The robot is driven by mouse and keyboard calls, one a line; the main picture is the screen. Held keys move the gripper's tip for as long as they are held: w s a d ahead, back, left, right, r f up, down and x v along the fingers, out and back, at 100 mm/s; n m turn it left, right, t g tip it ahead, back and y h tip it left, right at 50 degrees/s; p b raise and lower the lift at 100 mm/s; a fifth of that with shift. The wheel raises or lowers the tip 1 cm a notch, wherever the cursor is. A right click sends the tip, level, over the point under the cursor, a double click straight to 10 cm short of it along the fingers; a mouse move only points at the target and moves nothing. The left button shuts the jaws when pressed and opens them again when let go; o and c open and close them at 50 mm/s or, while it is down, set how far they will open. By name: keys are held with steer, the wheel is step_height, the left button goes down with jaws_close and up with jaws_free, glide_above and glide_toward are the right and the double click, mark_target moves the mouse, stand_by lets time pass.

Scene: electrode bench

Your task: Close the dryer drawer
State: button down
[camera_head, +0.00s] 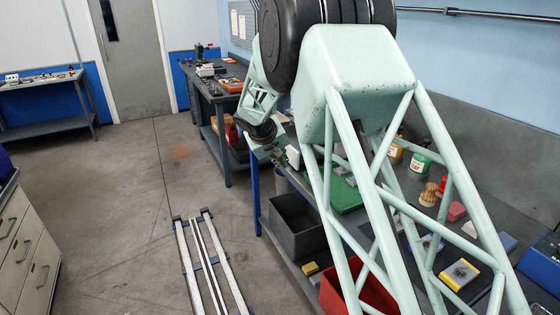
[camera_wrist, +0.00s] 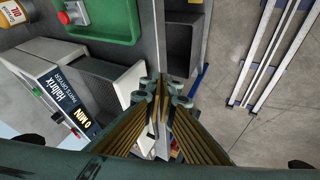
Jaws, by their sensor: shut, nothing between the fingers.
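The parts dryer (camera_wrist: 48,80) is a white box with a display reading 0 MIN, at the left of the wrist view. A dark grey drawer-like part (camera_wrist: 98,78) extends from it toward the right, with a pale front panel (camera_wrist: 128,88) at its end. It appears pulled out, but how far is unclear. My gripper (camera_wrist: 163,86) is shut and empty, just right of that panel in the picture; whether they touch cannot be told. In the head view my gripper (camera_head: 268,153) is by the bench edge, and the dryer is mostly hidden behind my arm.
A green tray (camera_wrist: 105,18) lies on the bench beside the dryer. A red bin (camera_head: 370,292) is nearer. Floor rails (camera_head: 207,265) run left of the bench.

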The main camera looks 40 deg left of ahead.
mark_target(295, 165)
steer(key=w, duration=0.1)
steer(key=w+d, duration=0.1)
steer(key=w, duration=0.2)
steer(key=shift+d+f, duration=0.2)
steer(key=shift+d, duration=0.1)
steer(key=shift+w, duration=0.1)
steer(key=w+d+p, duration=0.1)
steer(key=w+d, duration=0.1)
steer(key=w, duration=0.3)
steer(key=w+d+p, duration=0.1)
steer(key=w+d, duration=0.2)
steer(key=w, duration=0.3)
steer(key=w+d+p, duration=0.1)
steer(key=w+d, duration=0.1)
steer(key=w, duration=0.3)
steer(key=shift+w+d, duration=0.25)
steer(key=shift+w, duration=0.05)
steer(key=shift+s, duration=0.1)
